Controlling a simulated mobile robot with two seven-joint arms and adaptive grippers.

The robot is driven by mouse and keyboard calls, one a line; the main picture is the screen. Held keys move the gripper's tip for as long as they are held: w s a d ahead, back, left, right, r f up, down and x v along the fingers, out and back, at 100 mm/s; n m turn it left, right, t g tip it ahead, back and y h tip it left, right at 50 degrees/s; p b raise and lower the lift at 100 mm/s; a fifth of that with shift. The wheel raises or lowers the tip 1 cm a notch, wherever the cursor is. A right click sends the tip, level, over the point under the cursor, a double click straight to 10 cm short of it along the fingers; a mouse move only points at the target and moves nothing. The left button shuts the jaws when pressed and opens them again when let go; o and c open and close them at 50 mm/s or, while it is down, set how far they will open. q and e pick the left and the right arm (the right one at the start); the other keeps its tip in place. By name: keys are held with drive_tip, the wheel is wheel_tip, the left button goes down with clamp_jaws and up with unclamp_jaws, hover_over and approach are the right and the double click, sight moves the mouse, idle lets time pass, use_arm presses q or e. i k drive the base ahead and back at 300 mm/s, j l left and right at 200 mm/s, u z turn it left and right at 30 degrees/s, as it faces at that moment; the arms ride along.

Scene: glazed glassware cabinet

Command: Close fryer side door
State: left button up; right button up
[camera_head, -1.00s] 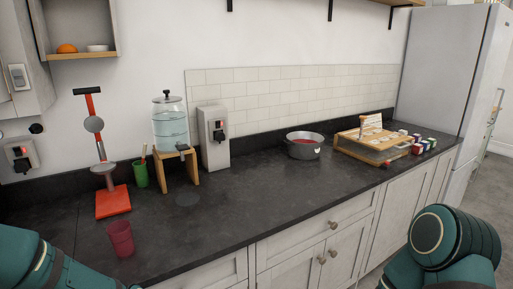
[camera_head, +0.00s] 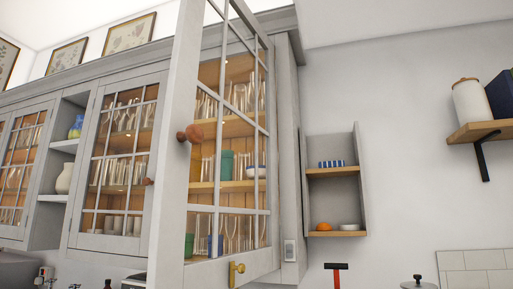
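A glazed cabinet door (camera_head: 174,200) stands open at the right end of the wall cabinet (camera_head: 288,130), swung out toward me. Its hinge side is at the right and its free edge is the wide pale stile nearest me. A round wooden knob (camera_head: 194,133) sits on that stile, and a brass catch (camera_head: 236,270) is at the bottom rail. Glasses on wooden shelves show through its panes. The door's top runs out of the picture. Neither of my grippers is in view. I cannot tell which thing is the fryer.
Another glazed door (camera_head: 99,205) to the left looks shut, beyond it an open shelf niche (camera_head: 47,215) with vases. To the right are a small wall shelf (camera_head: 335,234) with an orange, and a wooden shelf (camera_head: 478,130) with a canister. A grey appliance (camera_head: 18,272) is low left.

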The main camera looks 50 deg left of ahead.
sight(167, 268)
drive_tip(key=u, duration=1.65)
